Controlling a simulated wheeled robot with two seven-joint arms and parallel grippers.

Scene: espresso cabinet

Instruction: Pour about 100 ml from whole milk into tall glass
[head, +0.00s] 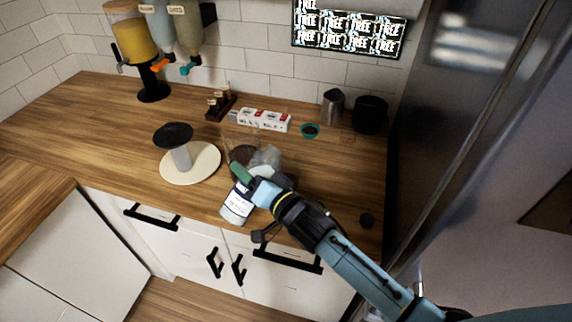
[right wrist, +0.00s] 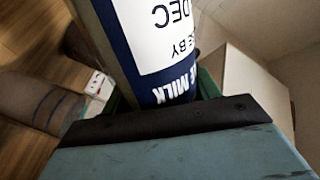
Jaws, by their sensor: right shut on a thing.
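The whole milk bottle (head: 237,207) is white with a navy band and a printed label. It is held tilted above the counter's front edge in the head view. Its label (right wrist: 165,35) fills the upper middle of the right wrist view, with the word MILK upside down. My right gripper (head: 254,184) is shut around the bottle. A faint clear outline just behind the gripper looks like the tall glass (head: 229,140). In the right wrist view, a clear cylinder with dark bands (right wrist: 33,103) shows at the left. The bottle's mouth and any milk stream cannot be made out. My left gripper is out of view.
A cream round board (head: 205,170) with a dark-topped stand (head: 173,135) is to the left. A white box (head: 265,120), teal bowl (head: 310,131), metal pitcher (head: 332,106) and black canister (head: 370,114) stand behind. The fridge (head: 450,110) bounds the right.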

